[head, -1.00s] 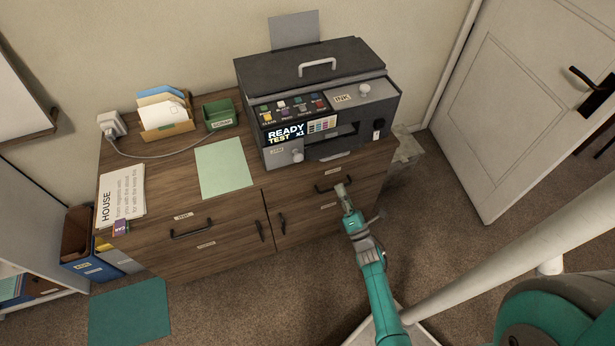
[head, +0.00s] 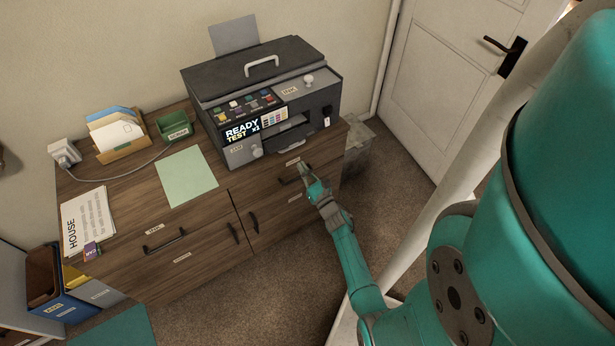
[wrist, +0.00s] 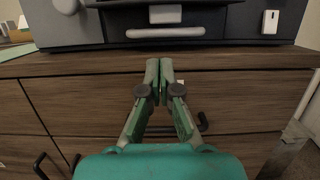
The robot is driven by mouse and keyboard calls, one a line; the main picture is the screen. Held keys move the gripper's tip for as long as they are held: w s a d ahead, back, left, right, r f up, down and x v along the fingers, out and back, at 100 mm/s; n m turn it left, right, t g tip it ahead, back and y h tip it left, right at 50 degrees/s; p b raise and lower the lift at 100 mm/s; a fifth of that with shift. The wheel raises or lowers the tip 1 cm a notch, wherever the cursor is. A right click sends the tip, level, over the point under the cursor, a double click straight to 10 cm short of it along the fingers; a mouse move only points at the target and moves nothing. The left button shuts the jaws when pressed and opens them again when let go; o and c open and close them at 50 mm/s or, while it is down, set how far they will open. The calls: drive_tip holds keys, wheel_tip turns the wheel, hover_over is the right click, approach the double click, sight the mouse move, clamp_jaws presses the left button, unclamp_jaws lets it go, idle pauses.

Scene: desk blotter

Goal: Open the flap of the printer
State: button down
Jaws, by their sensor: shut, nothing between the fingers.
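The dark grey printer (head: 232,83) stands on the wooden cabinet. Its lid, with a pale handle (head: 262,65), is down. A panel labelled INK with a pale knob (head: 308,80) lies flat on its right top. A small labelled panel with a knob (head: 256,152) is closed at the lower front left. The front tray has a pale pull (head: 290,142), which also shows in the wrist view (wrist: 165,32). My gripper (head: 303,168) is shut and empty, in front of the cabinet, below the printer's front and apart from it. Its fingertips (wrist: 159,62) touch each other.
The wooden cabinet (head: 190,225) has drawer handles that stick out, one close to my gripper. A pale green sheet (head: 186,175), a green box (head: 172,124) and a letter holder (head: 117,135) are left of the printer. A bin (head: 356,150) stands right of the cabinet.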

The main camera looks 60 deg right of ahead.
sight(292, 145)
drive_tip(key=shift+w+d+r, duration=0.35)
drive_tip(key=shift+w+r, duration=0.2)
drive_tip(key=shift+r, duration=0.3)
drive_tip(key=shift+w+d+r, duration=0.4)
drive_tip(key=shift+w+r, duration=0.15)
drive_tip(key=shift+r, duration=0.25)
drive_tip(key=shift+w+d+r, duration=0.35)
drive_tip(key=shift+w+r, duration=0.2)
drive_tip(key=shift+r, duration=0.3)
